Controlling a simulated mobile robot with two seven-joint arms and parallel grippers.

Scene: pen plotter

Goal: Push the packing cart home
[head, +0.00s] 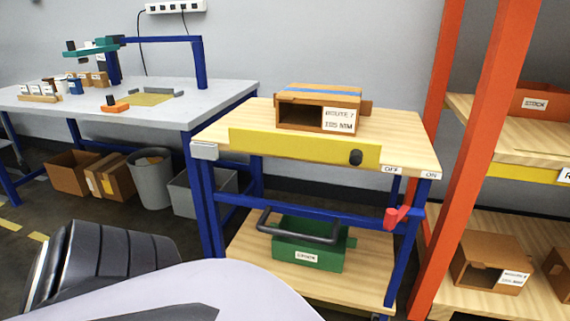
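The packing cart has a blue frame, a light wood top (400,132) and a lower wood shelf (365,270). It stands at the middle right, between the grey bench and the orange rack. A yellow panel (270,147) with a black knob (355,157) runs along its near side. A dark bar handle (300,238) shows below, in front of a green crate. A red lever (397,217) sits at the right leg, under OFF and ON labels (391,169). An open cardboard box (300,117) lies on the top. Neither of my grippers shows.
A grey workbench (215,92) with a blue frame is at the left, with cardboard boxes (72,172), a grey bin (152,180) and a grey crate (190,195) below. An orange rack (470,150) stands close to the cart's right side. My own arm parts cover the lower left.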

